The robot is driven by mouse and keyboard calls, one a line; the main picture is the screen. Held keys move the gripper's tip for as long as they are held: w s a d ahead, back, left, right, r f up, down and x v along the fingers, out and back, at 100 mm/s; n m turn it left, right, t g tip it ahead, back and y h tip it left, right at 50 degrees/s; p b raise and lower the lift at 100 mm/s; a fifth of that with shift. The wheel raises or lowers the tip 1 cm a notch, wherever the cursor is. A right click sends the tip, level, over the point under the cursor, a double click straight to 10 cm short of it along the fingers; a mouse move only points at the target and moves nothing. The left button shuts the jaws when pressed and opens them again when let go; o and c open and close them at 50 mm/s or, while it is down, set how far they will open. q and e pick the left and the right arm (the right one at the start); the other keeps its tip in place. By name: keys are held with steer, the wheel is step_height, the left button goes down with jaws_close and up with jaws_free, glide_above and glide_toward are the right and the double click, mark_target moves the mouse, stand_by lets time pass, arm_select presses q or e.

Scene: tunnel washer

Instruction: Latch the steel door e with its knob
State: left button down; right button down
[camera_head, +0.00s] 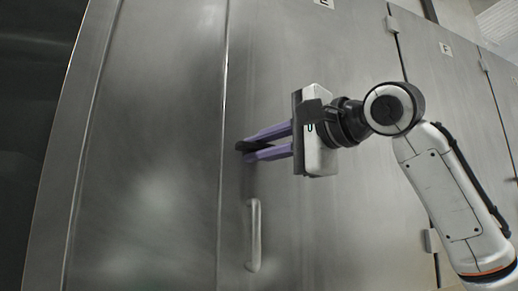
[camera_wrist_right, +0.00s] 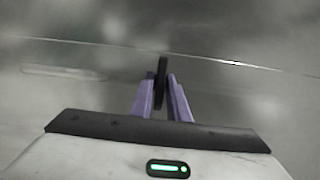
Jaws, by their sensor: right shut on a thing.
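The steel door e (camera_head: 320,230) is a tall flat grey panel in the middle of the head view. Its left edge lies along a thin vertical seam, flush with the panel to the left as far as I can see. A dark knob (camera_head: 241,146) sits near that edge, above the door's handle; in the right wrist view the knob (camera_wrist_right: 162,72) is a narrow dark bar. My right gripper (camera_head: 256,148) has its purple fingers shut on the knob, one on each side. The fingers partly hide the knob. My left gripper is not in view.
A pale vertical bar handle (camera_head: 254,236) is fixed on the door below the knob.

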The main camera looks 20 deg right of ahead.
steer(key=c, duration=1.8)
jaws_free()
steer(key=shift+c, duration=0.2)
steer(key=shift+s, duration=0.1)
steer(key=shift+s+d, duration=0.2)
steer(key=shift+s, duration=0.1)
steer(key=b+v, duration=0.1)
steer(key=v, duration=0.8)
steer(key=shift+s+b, duration=0.2)
steer(key=shift+b, duration=0.1)
steer(key=shift+d, duration=0.1)
